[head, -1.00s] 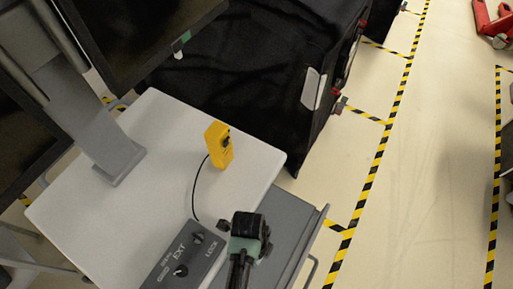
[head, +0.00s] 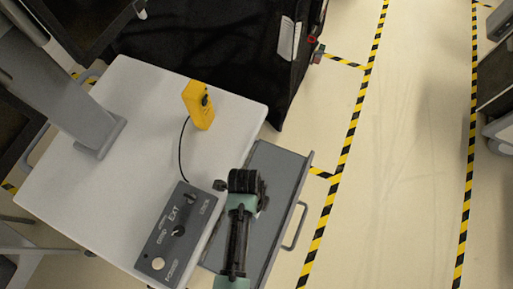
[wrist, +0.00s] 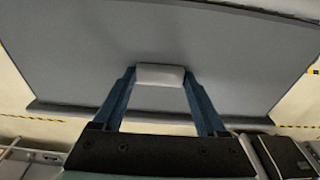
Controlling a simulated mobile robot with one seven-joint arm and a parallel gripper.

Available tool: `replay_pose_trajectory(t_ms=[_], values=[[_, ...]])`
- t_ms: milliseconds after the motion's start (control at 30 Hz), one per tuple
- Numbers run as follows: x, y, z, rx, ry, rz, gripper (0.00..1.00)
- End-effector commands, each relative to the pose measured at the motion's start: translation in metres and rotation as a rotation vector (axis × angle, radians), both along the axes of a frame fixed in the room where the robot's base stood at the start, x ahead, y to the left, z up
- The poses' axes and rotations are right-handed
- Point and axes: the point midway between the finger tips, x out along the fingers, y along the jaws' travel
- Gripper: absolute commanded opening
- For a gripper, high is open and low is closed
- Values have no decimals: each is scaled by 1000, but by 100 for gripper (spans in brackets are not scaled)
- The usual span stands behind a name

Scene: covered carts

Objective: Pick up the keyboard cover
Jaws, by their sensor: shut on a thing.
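The keyboard cover appears to be the flat grey panel (head: 284,165) beside the right edge of the white cart top. In the wrist view the grey panel (wrist: 95,62) fills most of the picture, with a small pale block (wrist: 160,75) standing out at its middle. My gripper (wrist: 160,80) has its two blue fingers on either side of this block and is shut on it. In the head view my gripper (head: 246,190) is over the panel, close to the cart's edge; its fingertips are hidden there.
The white cart top (head: 110,140) carries a yellow handheld device (head: 198,105) on a black cable and a grey control box (head: 180,235). A curved handle (head: 296,228) is on the panel's right side. A black-covered cart (head: 220,60) stands behind. Floor with striped tape is free at right.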

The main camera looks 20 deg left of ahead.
Motion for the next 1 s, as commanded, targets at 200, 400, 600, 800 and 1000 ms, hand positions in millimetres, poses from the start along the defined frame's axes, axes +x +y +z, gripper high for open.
replay_pose_trajectory(t_ms=[200,400,600,800,1000], values=[[0,0,6,0,-1,0,30],[0,0,13,0,-1,0,30],[0,0,19,0,-1,0,30],[0,0,25,0,-1,0,30],[0,0,31,0,-1,0,30]])
